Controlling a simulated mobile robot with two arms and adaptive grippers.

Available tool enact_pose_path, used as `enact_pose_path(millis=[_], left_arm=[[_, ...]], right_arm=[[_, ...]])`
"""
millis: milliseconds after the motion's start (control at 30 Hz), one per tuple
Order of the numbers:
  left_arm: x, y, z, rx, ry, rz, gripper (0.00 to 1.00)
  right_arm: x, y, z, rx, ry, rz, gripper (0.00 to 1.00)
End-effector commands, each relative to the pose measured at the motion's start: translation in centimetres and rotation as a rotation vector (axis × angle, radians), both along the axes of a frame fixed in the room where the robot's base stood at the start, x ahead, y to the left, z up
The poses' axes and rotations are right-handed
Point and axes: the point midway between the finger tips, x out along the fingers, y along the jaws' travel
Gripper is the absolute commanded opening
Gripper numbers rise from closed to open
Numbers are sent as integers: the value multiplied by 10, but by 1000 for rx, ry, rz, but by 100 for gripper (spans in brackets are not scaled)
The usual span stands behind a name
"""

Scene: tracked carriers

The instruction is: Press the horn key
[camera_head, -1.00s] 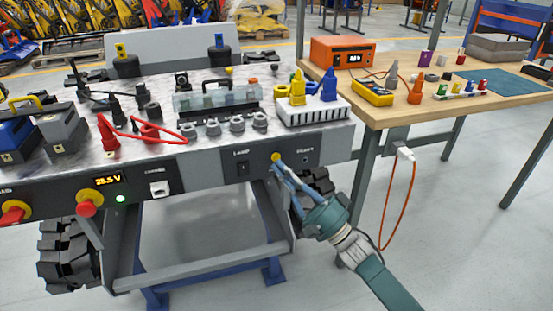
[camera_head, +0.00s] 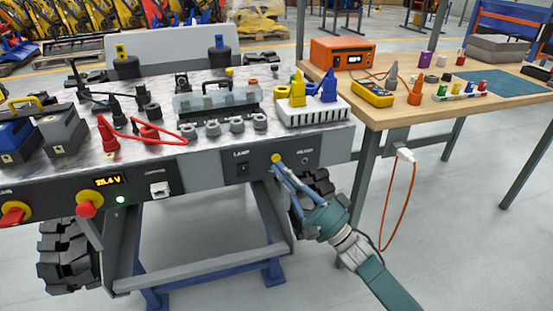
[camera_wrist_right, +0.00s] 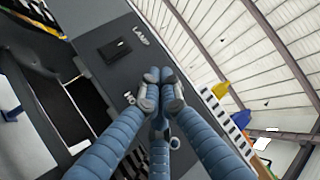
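The horn key looks to be the yellow round button (camera_head: 277,158) on the dark front panel of the carrier (camera_head: 262,168), right of the LAMP switch (camera_head: 243,169). My right gripper (camera_head: 279,168) has its fingertips at the button's lower edge; I cannot tell whether they touch it. In the right wrist view the blue fingers of my right gripper (camera_wrist_right: 158,82) meet at their tips, shut with nothing seen between them. My left gripper is not in view.
The LAMP rocker switch (camera_wrist_right: 113,50) is close to my fingertips. Red and yellow knobs (camera_head: 88,203) and a lit voltage display (camera_head: 108,180) are farther left. A wooden bench (camera_head: 400,115) stands at the right, with an orange cable (camera_head: 413,195) hanging from it.

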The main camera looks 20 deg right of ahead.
Motion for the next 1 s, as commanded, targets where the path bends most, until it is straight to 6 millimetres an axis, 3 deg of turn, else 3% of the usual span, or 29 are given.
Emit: enact_pose_path(millis=[1000], left_arm=[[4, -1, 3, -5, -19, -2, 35]], right_arm=[[9, 0, 0, 0, 0, 0, 0]])
